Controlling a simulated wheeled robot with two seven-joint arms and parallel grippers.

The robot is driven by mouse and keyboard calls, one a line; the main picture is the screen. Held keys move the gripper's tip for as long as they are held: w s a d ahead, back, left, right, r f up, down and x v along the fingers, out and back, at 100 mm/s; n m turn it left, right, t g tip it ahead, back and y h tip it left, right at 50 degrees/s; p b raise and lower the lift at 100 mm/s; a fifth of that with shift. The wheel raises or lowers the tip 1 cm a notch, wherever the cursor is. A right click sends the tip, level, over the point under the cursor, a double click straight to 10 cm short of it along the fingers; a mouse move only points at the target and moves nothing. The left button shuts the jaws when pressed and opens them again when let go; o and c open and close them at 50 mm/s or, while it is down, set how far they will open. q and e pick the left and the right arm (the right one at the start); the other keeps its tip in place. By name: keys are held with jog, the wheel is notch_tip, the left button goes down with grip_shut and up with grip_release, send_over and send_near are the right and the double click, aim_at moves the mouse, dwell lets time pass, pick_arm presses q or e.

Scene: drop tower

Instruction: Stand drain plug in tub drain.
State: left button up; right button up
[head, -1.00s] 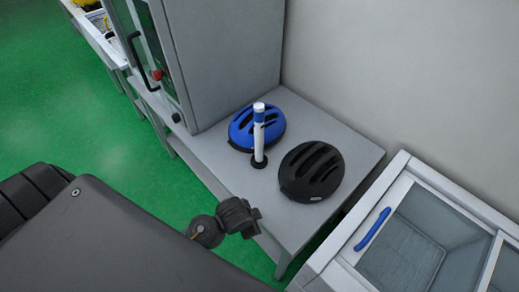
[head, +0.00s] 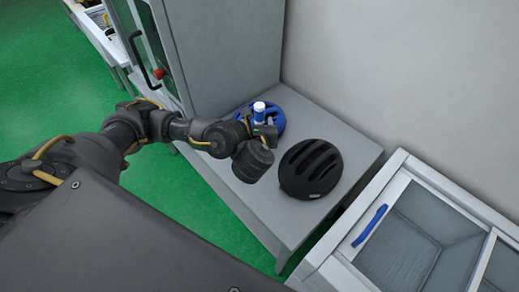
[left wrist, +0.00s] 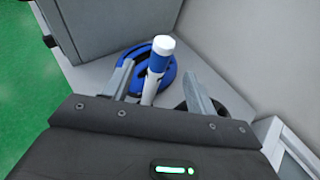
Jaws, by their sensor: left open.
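A slim upright post with a white cap and a blue band (head: 259,107), which may be the drain plug, stands on a grey table (head: 245,205). It also shows in the left wrist view (left wrist: 157,62), rising between the fingers. My left gripper (head: 264,128) is open, with one finger on each side of the post; contact cannot be told. The gripper and wrist hide the post's lower part in the head view. No tub drain can be clearly made out. My right gripper is not in view.
A blue helmet (head: 273,108) lies behind the post and a black helmet (head: 310,169) to its right. A grey cabinet (head: 230,50) stands at the table's left end. A glass-topped white case (head: 410,235) with a blue handle (head: 370,225) stands at right.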

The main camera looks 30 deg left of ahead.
aim_at(258, 110)
pick_arm(q)
jog(key=shift+w+a+r, duration=0.1)
jog(key=shift+r, duration=0.05)
jog(key=x, duration=0.5)
jog(key=shift+w+a, duration=0.1)
jog(key=shift+w, duration=0.2)
jog(key=shift+w+a+p, duration=0.1)
jog(key=shift+w+p, duration=0.2)
jog(key=shift+p, duration=0.05)
jog(key=x, duration=0.3)
jog(key=shift+w+r+p, duration=0.1)
jog(key=shift+w+p, duration=0.2)
jog(key=shift+w, duration=0.05)
jog(key=shift+w+a+f, duration=0.2)
jog(key=shift+w+f, duration=0.05)
jog(key=shift+w, duration=0.2)
grip_shut()
